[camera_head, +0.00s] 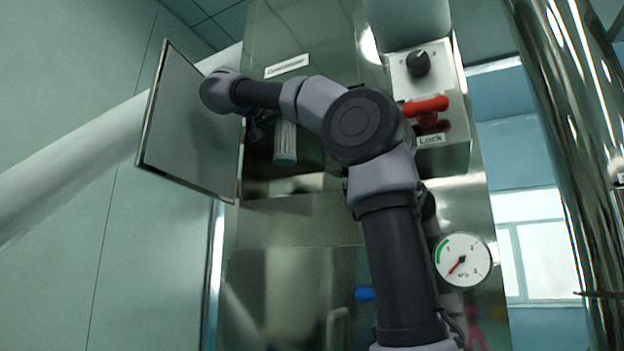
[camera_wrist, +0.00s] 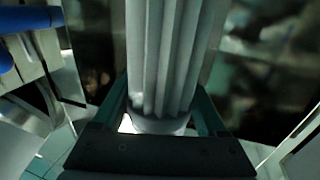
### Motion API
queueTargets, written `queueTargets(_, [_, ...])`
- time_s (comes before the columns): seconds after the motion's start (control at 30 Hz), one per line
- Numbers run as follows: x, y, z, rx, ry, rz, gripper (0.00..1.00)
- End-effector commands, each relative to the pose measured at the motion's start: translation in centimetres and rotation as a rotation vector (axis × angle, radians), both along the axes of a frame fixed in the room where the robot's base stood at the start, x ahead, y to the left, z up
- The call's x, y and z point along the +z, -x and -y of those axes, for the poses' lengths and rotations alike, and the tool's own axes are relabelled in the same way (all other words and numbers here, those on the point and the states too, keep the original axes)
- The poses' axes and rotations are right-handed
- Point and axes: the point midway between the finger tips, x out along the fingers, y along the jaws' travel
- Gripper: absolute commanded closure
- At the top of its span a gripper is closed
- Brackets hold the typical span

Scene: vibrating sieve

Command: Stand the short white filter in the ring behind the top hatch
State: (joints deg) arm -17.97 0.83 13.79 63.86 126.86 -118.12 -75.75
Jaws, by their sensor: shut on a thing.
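The short white filter (camera_head: 285,143) is pleated and stands roughly upright at the opening behind the open top hatch (camera_head: 190,125). In the wrist view the filter (camera_wrist: 165,55) runs up between the two fingers of my gripper (camera_wrist: 162,112), with a plain pale end cap nearest the palm. My gripper is shut on it. In the head view my arm hides most of the gripper. The ring cannot be made out in either view, so I cannot tell whether the filter touches it.
The steel cabinet (camera_head: 300,215) surrounds the opening. To the right are a control box with a red lock handle (camera_head: 427,107), a black knob (camera_head: 418,63) and a pressure gauge (camera_head: 462,260). The hatch panel stands close left of my wrist.

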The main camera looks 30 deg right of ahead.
Motion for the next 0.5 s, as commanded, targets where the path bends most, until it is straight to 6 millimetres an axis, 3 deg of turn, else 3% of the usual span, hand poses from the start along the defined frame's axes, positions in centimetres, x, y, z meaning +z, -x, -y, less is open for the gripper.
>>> queueTargets(0.2, [0.0, -3.7, 4.9, -0.006, 0.001, 0.000, 0.90])
queueTargets(0.5, [0.0, -7.7, 9.9, -0.003, 0.001, 0.000, 0.90])
